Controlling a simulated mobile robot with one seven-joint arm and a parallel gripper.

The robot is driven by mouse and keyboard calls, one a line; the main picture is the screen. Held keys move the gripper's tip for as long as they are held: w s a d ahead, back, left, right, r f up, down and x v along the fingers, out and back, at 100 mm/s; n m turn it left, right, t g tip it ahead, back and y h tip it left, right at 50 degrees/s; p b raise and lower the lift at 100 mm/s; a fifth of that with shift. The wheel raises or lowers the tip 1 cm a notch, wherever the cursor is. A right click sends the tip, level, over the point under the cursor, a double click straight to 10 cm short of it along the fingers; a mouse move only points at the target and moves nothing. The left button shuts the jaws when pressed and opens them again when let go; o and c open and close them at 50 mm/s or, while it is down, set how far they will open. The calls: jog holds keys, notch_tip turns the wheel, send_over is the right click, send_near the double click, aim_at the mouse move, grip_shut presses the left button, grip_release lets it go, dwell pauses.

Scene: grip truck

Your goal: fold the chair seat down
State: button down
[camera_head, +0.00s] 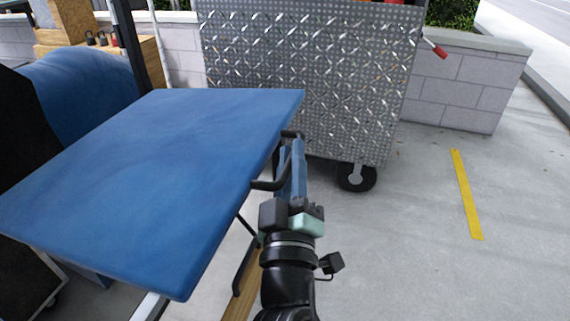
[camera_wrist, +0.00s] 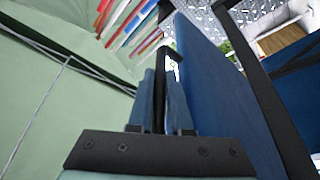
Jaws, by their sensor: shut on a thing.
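The chair seat is a flat blue panel (camera_head: 160,175), wide and seen from above at the left of the head view. In the wrist view the blue panel (camera_wrist: 218,95) rises close along the right side of the fingers. A black bar-like handle (camera_head: 266,185) stands out from the panel's right edge. My gripper (camera_head: 292,152) is beside that edge. In the wrist view its two bluish fingers (camera_wrist: 161,95) are shut on the black handle (camera_wrist: 159,85). Part of the handle is hidden between the fingers. The seat's hinge and exact tilt cannot be told.
A metal diamond-plate cart (camera_head: 305,75) on a black caster (camera_head: 356,177) stands just beyond my gripper. A rounded blue cushion (camera_head: 80,90) is behind the seat. A low block wall (camera_head: 465,85) runs behind. The concrete floor at right is clear, with a yellow stripe (camera_head: 466,195).

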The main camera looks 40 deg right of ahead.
notch_tip(320, 180, down, 6)
jog(key=b, duration=0.5)
jog(key=shift+r, duration=0.1)
jog(key=shift+f, duration=0.25)
jog(key=c, duration=1.1)
grip_release()
jog(key=shift+s+r, duration=0.1)
jog(key=shift+b+v, duration=2)
jog(key=shift+v, duration=4.45)
jog(key=shift+r, duration=0.1)
